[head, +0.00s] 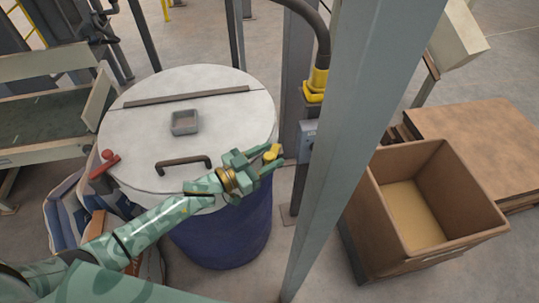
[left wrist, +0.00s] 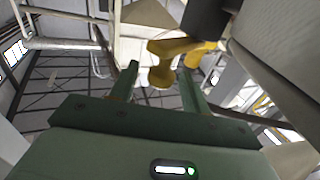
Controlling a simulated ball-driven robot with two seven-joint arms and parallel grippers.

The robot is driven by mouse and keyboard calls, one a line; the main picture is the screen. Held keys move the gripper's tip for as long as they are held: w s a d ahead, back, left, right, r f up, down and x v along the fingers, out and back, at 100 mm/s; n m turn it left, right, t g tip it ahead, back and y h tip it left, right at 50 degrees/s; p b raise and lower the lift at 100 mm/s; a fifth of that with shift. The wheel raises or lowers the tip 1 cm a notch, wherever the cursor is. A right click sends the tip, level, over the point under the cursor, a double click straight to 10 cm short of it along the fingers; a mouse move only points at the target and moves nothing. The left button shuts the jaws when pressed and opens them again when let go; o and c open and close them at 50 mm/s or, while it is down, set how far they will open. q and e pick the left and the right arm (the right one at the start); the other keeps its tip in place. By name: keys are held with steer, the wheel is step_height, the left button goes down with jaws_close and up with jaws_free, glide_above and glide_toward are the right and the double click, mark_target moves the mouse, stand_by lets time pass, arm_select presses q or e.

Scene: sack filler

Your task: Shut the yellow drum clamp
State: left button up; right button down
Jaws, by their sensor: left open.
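The yellow drum clamp (head: 271,152) is at the right edge of the drum's pale lid (head: 215,130). It is small and partly covered by my gripper in the head view. My left gripper (head: 274,160) is open at the clamp, coming from the left over the lid. In the left wrist view the yellow clamp (left wrist: 165,48) shows a rounded yellow part between or just beyond the fingertips of my left gripper (left wrist: 158,70). I cannot tell whether they touch. The blue drum (head: 225,235) stands below the lid. My right gripper is not in view.
A red clamp (head: 104,164) is on the lid's left edge. A dark handle (head: 183,162) and a grey square fitting (head: 185,121) are on the lid. A grey post (head: 350,130) stands close right of the drum. An open cardboard box (head: 452,160) is farther right.

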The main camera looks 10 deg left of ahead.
arm_select(q)
steer(key=shift+w+d, duration=0.25)
jaws_close()
steer(key=shift+w+a+m+g+h, duration=0.1)
steer(key=shift+a+m+g+h, duration=0.35)
steer(key=shift+m+g+h, duration=0.45)
jaws_free()
